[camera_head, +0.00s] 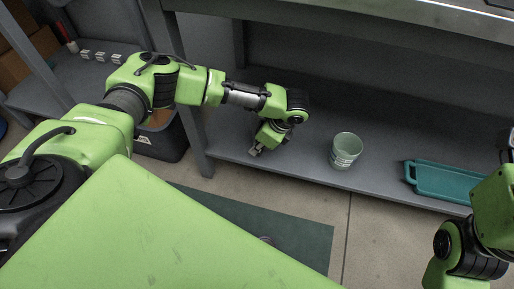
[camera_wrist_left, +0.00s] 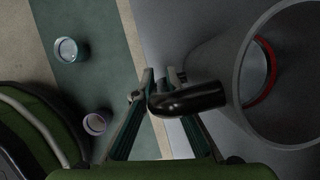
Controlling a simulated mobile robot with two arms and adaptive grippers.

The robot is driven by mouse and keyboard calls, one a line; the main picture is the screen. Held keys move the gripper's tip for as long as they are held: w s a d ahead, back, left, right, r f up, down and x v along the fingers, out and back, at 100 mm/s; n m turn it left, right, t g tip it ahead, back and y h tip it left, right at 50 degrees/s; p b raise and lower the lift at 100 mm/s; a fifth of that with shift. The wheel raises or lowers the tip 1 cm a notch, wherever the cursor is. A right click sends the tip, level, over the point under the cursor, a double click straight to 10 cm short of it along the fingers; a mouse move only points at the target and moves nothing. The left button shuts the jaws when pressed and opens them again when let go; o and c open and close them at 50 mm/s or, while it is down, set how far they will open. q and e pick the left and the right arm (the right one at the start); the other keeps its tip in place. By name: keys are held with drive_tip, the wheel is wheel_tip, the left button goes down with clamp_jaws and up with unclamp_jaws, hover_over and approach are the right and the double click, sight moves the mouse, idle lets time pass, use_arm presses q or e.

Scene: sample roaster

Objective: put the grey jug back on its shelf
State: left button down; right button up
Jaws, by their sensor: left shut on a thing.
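The grey jug (camera_wrist_left: 238,62) fills the right of the left wrist view, its round mouth partly turned to the camera. A red ring shows inside it. Its black handle (camera_wrist_left: 188,97) lies across the fingers of my left gripper (camera_wrist_left: 160,82), which is shut on it. In the head view my left gripper (camera_head: 255,151) is low over the front edge of the grey shelf (camera_head: 305,158). I cannot make out the jug there; the wrist seems to hide it. I cannot tell whether the jug touches the shelf. My right gripper is out of view.
A clear glass beaker (camera_head: 346,152) stands on the shelf to the right of my left gripper. A teal tray (camera_head: 447,181) lies farther right. A shelf post and a dark bin (camera_head: 163,145) are at left. Two cups (camera_wrist_left: 66,50) (camera_wrist_left: 95,123) show low down near a green mat.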

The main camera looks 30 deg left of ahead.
use_arm(q)
drive_tip(key=shift+r, duration=0.1)
drive_tip(key=c, duration=2.5)
unclamp_jaws()
drive_tip(key=o, duration=0.5)
drive_tip(key=shift+c, duration=0.2)
